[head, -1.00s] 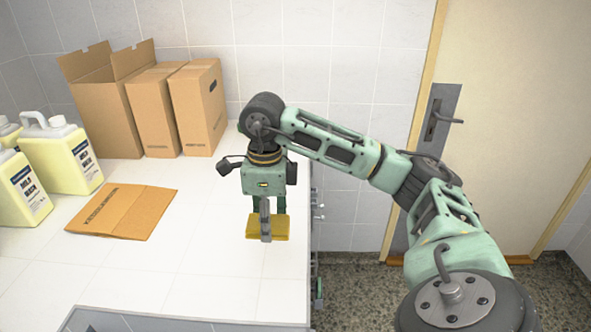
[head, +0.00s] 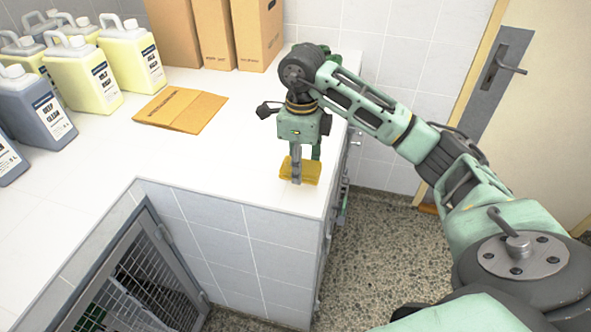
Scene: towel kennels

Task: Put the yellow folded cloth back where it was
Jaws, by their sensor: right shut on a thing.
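The yellow folded cloth (head: 312,172) is at the right end of the white counter (head: 225,140), near its front corner. My right gripper (head: 299,168) points down and is shut on the cloth, with one finger showing in front of it. I cannot tell whether the cloth touches the counter or is held just above it. My left gripper is not in view.
A flattened cardboard box (head: 181,110) lies on the counter. Cardboard boxes (head: 257,32) stand behind it. Yellow jugs (head: 88,80) and dark jugs (head: 36,108) stand at left. A mesh kennel door (head: 150,275) is below the counter. A door (head: 545,80) is at right.

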